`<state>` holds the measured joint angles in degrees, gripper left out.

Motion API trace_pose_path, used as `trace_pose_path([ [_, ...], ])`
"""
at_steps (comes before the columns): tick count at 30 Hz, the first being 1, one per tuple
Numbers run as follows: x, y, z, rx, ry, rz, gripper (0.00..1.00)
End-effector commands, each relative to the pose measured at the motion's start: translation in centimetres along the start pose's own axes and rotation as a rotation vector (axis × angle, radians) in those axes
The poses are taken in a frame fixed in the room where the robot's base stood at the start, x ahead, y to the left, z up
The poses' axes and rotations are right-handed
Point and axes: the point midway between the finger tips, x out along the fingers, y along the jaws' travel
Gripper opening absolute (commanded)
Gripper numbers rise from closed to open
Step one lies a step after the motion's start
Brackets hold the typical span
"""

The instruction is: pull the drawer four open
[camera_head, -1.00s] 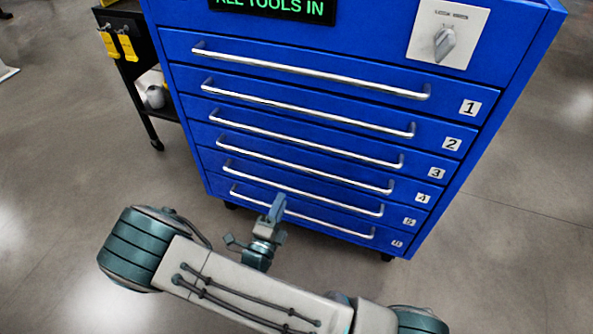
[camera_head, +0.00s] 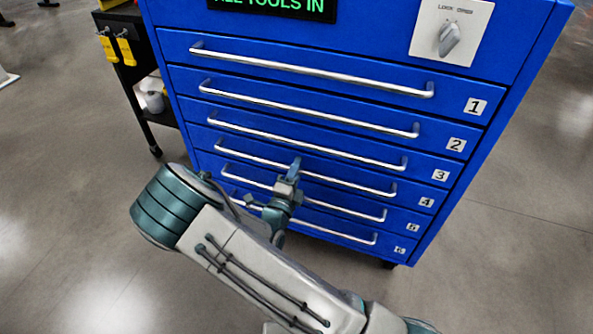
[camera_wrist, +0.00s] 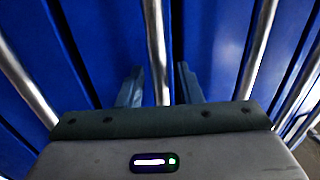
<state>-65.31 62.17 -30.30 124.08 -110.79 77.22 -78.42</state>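Drawer four (camera_head: 408,196) is in the blue cabinet and looks shut, flush with the drawers around it. Its long silver handle (camera_head: 350,181) runs across the front, with a "4" label at the right end. My gripper (camera_head: 296,163) is in front of the middle of this handle and hides a short part of it. In the wrist view, a silver bar (camera_wrist: 154,45) runs down between the two fingers of my gripper (camera_wrist: 159,86). The fingers are apart, one on each side of the bar. I cannot tell whether either touches it.
The other drawers have like handles close above and below, such as the drawer three handle (camera_head: 330,146) and the drawer five handle (camera_head: 355,208). A lock knob (camera_head: 449,39) is at the upper right. A black cart (camera_head: 125,70) stands left. The floor in front is clear.

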Motion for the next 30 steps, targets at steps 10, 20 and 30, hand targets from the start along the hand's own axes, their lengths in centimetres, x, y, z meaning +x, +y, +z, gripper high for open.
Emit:
trace_pose_path([
  [10, -0.1, 0.0, 0.0, 0.000, 0.000, 0.000, 0.00],
  [20, -2.7, -0.9, 0.0, -0.003, -0.003, 0.003, 0.00],
  [30, -10.6, -2.6, -0.4, -0.006, 0.007, 0.004, 0.00],
])
